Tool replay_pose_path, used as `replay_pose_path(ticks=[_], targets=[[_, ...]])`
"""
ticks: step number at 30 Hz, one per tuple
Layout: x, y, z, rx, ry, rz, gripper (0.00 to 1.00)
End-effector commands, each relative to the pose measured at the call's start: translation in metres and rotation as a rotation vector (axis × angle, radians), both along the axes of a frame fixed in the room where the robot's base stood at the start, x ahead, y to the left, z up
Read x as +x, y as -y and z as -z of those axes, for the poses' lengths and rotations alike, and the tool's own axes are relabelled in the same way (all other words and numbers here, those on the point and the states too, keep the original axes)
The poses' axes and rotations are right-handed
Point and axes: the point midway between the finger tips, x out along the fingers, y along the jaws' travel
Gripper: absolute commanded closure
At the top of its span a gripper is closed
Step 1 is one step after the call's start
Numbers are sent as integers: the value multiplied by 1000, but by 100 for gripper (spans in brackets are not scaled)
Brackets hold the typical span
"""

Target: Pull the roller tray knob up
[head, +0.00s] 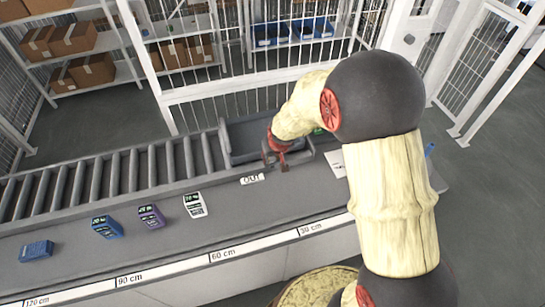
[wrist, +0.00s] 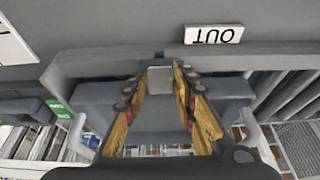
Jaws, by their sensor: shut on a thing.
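The grey roller tray (head: 232,158) sits at the right end of the roller conveyor in the head view, partly hidden by my arm. Its grey body (wrist: 222,88) also shows upside down in the wrist view. My gripper (head: 277,158) is at the tray's front right side, close to the counter edge. In the wrist view its two wood-coloured fingers (wrist: 161,80) reach to a small grey knob (wrist: 160,67) and are shut on it. The knob is hidden by the gripper in the head view.
An OUT label (head: 252,179) lies on the counter in front of the tray. The roller conveyor (head: 110,175) runs left. A mesh fence (head: 240,85) stands behind.

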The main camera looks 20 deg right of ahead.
Motion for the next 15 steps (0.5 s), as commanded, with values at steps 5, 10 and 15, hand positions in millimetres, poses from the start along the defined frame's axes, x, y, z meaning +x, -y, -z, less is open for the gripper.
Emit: replay_pose_path(ticks=[5, 10, 15], targets=[[0, 0, 0, 0, 0, 0, 89], [0, 0, 0, 0, 0, 0, 98], [0, 0, 0, 0, 0, 0, 100]])
